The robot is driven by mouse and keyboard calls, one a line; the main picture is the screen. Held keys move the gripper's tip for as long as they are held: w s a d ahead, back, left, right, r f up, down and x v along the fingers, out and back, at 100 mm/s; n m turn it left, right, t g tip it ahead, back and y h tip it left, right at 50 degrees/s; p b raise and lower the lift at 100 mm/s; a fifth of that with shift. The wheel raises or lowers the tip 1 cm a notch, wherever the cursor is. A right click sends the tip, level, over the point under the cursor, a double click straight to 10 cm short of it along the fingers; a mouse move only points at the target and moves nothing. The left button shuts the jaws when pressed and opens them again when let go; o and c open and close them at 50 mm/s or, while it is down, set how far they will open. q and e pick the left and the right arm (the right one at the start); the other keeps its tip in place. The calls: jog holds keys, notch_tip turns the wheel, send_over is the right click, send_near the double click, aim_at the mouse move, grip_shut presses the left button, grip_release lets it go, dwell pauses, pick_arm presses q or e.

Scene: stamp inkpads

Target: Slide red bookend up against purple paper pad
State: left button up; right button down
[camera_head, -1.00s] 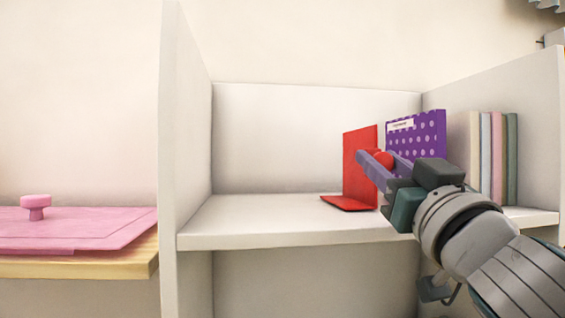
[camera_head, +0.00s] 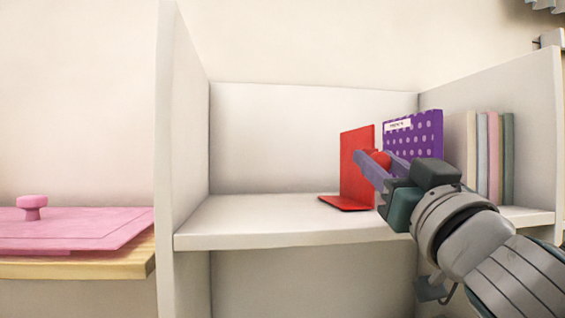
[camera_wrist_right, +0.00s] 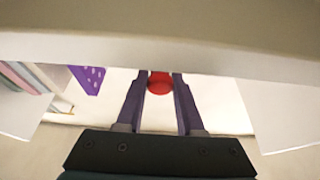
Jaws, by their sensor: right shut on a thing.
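The red bookend (camera_head: 352,160) stands upright on the white shelf, with its flat foot toward the left. The purple paper pad (camera_head: 428,135), dotted and with a white label, stands just right of it. A narrow gap shows between them in the head view, though my gripper hides the lower part. My right gripper (camera_head: 379,164) is shut on the bookend's round red knob. In the right wrist view the knob (camera_wrist_right: 160,84) sits between my two fingers (camera_wrist_right: 160,92), and the pad (camera_wrist_right: 90,79) is to the left. My left gripper is not in view.
Several pale books (camera_head: 485,155) stand right of the pad by the shelf's side wall (camera_head: 532,120). The shelf board (camera_head: 255,225) is clear left of the bookend. A pink board with a knob (camera_head: 85,232) lies on a wooden surface at the far left.

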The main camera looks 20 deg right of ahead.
jog(key=shift+s+d, duration=0.25)
jog(key=shift+d, duration=0.85)
jog(key=shift+s+d, duration=0.25)
jog(key=shift+d, duration=0.85)
jog(key=c, duration=0.5)
grip_release()
jog(key=shift+c, duration=0.2)
jog(key=b+v, duration=0.5)
jog(key=v, duration=0.5)
jog(key=shift+b, duration=0.3)
jog(key=shift+a, duration=0.1)
